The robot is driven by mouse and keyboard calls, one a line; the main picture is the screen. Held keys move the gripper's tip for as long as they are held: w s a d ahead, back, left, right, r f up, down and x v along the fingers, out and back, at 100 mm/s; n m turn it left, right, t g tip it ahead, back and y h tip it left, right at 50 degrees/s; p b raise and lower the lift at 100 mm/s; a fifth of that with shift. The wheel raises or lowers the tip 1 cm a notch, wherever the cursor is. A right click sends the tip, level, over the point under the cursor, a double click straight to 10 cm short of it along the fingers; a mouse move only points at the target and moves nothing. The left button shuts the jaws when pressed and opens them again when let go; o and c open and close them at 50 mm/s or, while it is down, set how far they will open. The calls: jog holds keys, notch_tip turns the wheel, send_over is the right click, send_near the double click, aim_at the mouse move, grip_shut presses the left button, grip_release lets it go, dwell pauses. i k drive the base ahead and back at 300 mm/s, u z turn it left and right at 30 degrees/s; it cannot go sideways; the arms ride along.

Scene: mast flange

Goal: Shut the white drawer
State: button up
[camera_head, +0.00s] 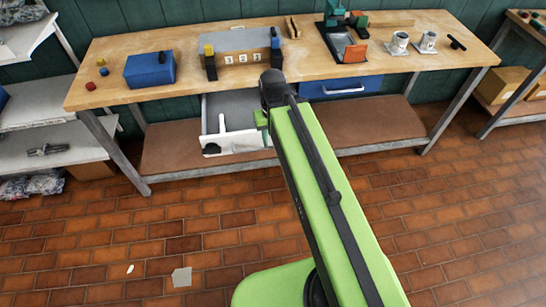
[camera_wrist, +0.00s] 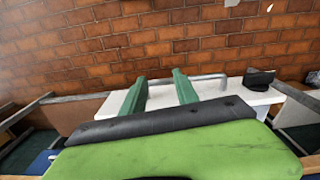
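The white drawer (camera_head: 222,143) is pulled out below the workbench, and its grey inside shows from above. My gripper (camera_head: 262,119) is at the right part of its front, partly hidden by my arm. In the wrist view the white drawer front (camera_wrist: 212,95) lies beyond my green fingers (camera_wrist: 159,77), which are apart with nothing seen held between them. A grey bar handle (camera_wrist: 205,78) runs along the front close to the fingertips. I cannot tell whether the fingers touch it.
A blue drawer (camera_head: 342,87) is shut to the right under the same workbench (camera_head: 300,68). A blue box (camera_head: 149,69) and tools stand on top. A lower brown shelf (camera_head: 375,123) runs beneath. The brick floor in front is mostly clear, with small scraps (camera_head: 181,277).

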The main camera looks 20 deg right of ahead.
aim_at(238, 107)
jog(key=z, duration=0.45)
jog(key=k, duration=0.15)
jog(key=u, duration=0.55)
jog(key=i, duration=0.75)
jog(key=z, duration=0.55)
jog(key=k, duration=1.4)
jog(key=u, duration=1)
jog(key=i, duration=1)
jog(key=z, duration=0.05)
